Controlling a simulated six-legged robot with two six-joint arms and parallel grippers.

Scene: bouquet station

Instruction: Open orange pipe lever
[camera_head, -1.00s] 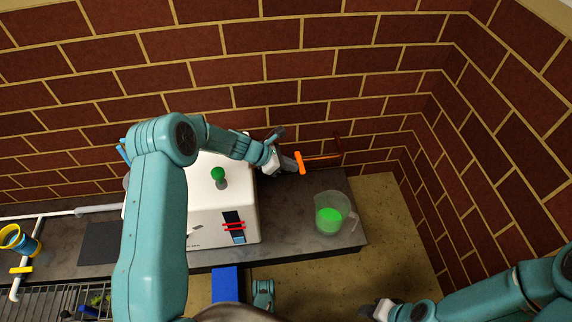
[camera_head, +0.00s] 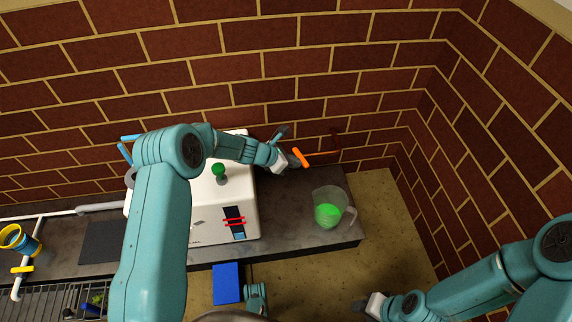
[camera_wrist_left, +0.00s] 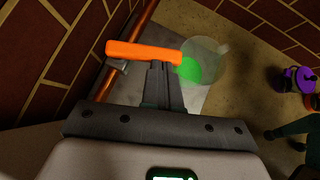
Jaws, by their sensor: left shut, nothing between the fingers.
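The orange lever (camera_head: 303,159) sits on a pipe (camera_head: 334,143) against the brick wall, behind the counter. In the left wrist view the lever (camera_wrist_left: 143,51) crosses the copper pipe (camera_wrist_left: 104,84) at an angle, beside a metal fitting. My left gripper (camera_head: 296,164) is shut and empty. Its fingertips (camera_wrist_left: 164,68) are right at the lever's right part and appear to touch it, though I cannot be sure of contact. My right gripper (camera_head: 366,305) is low in the head view, far from the lever; its jaws are too small to read.
A clear jug (camera_head: 344,196) with green liquid (camera_head: 327,214) stands on the dark counter (camera_head: 285,229) in front of the lever. A white machine with a green knob (camera_head: 218,170) stands left, under my left arm. A blue block (camera_head: 227,283) lies in front.

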